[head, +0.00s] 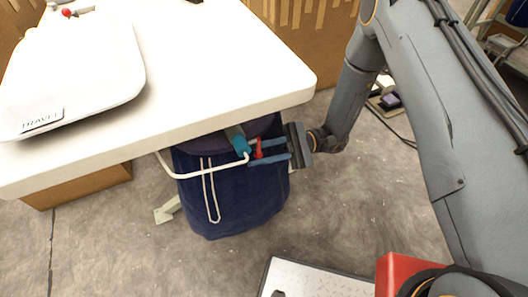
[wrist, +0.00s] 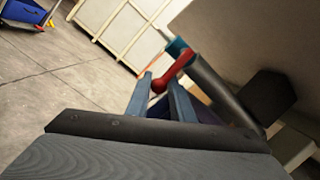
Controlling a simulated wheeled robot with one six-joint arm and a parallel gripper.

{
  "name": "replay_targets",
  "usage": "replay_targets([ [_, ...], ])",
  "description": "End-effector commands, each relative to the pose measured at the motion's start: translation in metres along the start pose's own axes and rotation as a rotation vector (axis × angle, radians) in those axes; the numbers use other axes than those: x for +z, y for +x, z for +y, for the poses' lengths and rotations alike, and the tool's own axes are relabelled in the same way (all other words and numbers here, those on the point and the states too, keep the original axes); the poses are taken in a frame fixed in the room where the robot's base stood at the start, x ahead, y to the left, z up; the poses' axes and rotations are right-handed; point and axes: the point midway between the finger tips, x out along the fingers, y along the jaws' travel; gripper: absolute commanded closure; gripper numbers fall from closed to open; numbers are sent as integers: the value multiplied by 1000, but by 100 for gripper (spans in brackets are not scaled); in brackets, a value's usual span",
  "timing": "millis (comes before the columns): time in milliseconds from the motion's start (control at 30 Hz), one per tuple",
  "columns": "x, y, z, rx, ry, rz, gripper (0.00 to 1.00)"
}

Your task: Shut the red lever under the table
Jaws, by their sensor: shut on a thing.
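The red lever (head: 258,149) shows under the near right edge of the white table, beside a teal fitting (head: 238,139) on a pipe. My gripper (head: 268,151) reaches in from the right, with its two blue fingers on either side of the lever. In the wrist view the red lever (wrist: 177,70) with its ball end lies between the fingertips of my gripper (wrist: 163,85). The gripper is shut on the lever. The exact contact of the fingers with the lever is hard to make out.
The white table (head: 225,60) overhangs the lever and carries a white pillow (head: 75,75) labelled TRAVEL. A dark blue bag (head: 240,205) with a white cord hangs below the fitting. A white bent tube (head: 200,174) runs beside it.

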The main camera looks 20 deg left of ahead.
Motion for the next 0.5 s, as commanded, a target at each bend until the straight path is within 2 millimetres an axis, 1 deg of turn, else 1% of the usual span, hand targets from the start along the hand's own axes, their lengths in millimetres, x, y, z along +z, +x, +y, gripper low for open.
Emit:
replay_targets([
  [267, 2, 0, -1, -2, -3, -4, 100],
  [300, 2, 0, -1, -2, -3, -4, 74],
  [367, 2, 0, -1, -2, -2, -3, 64],
  [400, 2, 0, -1, -2, -2, -3, 61],
  [500, 1, 0, -1, -2, -1, -2, 61],
])
